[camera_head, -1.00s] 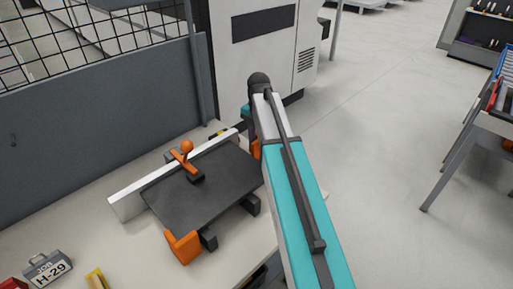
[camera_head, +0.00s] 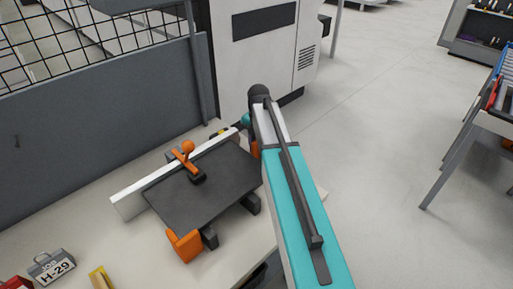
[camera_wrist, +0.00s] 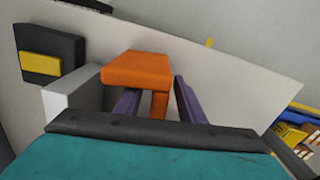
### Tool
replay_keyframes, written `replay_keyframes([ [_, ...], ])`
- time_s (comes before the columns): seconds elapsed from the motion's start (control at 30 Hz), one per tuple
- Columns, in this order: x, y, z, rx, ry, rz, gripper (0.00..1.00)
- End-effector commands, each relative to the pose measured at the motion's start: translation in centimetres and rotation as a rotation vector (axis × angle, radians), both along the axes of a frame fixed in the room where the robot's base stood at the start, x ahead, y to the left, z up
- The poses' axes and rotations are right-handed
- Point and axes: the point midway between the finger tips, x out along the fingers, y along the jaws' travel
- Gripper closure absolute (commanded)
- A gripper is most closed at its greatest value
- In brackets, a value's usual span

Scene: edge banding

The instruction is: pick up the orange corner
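An orange corner (camera_wrist: 137,70) is in the middle of the wrist view, with a flat top and a leg going down. My gripper (camera_wrist: 156,90) has its two purple fingers apart, one on each side of the corner's leg. I cannot tell whether either finger touches it. In the head view, a sliver of an orange corner (camera_head: 255,149) shows beside my arm at the far right of the dark panel (camera_head: 215,185). My arm hides most of the gripper there. Another orange corner (camera_head: 184,246) sits at the panel's near edge.
An orange clamp with a ball knob (camera_head: 187,147) stands on the panel, by a white fence (camera_head: 130,205). A grey H-29 block (camera_head: 51,268) and a yellow piece (camera_head: 101,279) lie on the pale bench. A dark block with a yellow face (camera_wrist: 42,65) is left in the wrist view.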

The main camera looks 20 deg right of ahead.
Motion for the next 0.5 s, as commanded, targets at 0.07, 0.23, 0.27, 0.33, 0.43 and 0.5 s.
replay_keyframes([
  [0.07,0.0,-0.02,0.01,0.0,0.0,0.0,0.64],
  [0.23,0.0,-0.04,0.02,0.0,0.0,-0.001,0.84],
  [0.27,0.0,-0.04,0.02,0.0,0.0,-0.001,0.89],
  [0.33,-0.02,-0.05,0.02,0.0,0.0,-0.001,1.0],
  [0.43,-0.01,-0.05,0.02,0.0,0.0,-0.001,1.0],
  [0.5,-0.02,-0.07,0.02,0.0,0.0,-0.001,1.0],
])
